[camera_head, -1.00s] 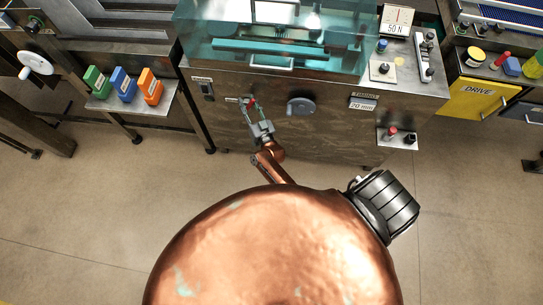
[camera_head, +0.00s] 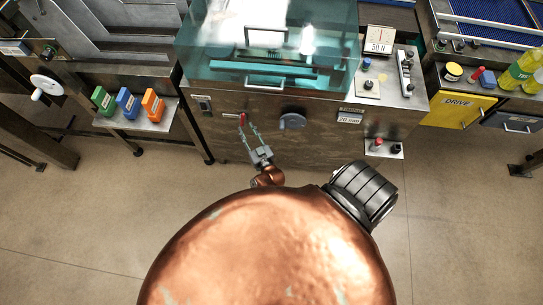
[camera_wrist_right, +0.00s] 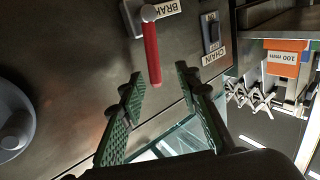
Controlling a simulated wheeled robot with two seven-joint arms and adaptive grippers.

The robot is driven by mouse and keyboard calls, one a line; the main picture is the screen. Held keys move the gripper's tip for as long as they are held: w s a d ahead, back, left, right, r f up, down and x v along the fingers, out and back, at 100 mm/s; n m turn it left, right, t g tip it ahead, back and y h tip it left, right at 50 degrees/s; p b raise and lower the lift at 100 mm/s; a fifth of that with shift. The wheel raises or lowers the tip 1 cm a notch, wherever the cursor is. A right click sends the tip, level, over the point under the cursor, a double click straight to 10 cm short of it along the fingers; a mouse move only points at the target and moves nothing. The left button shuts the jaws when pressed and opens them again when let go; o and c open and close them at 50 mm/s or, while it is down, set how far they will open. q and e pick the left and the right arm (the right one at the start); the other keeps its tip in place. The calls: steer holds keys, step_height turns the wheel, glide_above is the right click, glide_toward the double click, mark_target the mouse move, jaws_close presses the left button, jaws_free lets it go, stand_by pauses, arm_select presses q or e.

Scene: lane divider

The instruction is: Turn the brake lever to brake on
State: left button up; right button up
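The brake lever has a red handle (camera_head: 242,119) on the front of the steel machine. In the right wrist view the red handle (camera_wrist_right: 151,52) hangs from a grey pivot beside a label partly reading "BRAK". My right gripper (camera_head: 251,130) is open in front of the lever. In the right wrist view its green-padded fingers (camera_wrist_right: 160,76) are spread, with the handle's free end appearing between the tips. I see no grip on the handle; the exact depth between them cannot be told. My left gripper is not in view.
A grey round knob (camera_head: 292,121) sits right of the lever. A teal clear guard (camera_head: 270,60) covers the machine top. A "CHAIN" switch (camera_wrist_right: 211,33) is close to the lever. A small shelf (camera_head: 384,149) juts out at right. Floor in front is open.

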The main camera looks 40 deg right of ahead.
steer(key=s+a+f+n+g+y, duration=0.1)
steer(key=s+a+f+g, duration=0.1)
steer(key=s+f, duration=0.5)
steer(key=s+a+f+n+g+y+b, duration=0.1)
steer(key=s+f+g, duration=0.3)
steer(key=s+f, duration=0.4)
steer(key=s+a+f+n+g+y, duration=0.1)
steer(key=s+a+f+g+y, duration=0.2)
steer(key=s+f, duration=0.4)
steer(key=shift+s+f+n, duration=0.15)
steer(key=shift+f+n, duration=0.25)
steer(key=shift+f, duration=4.45)
steer(key=shift+c, duration=0.3)
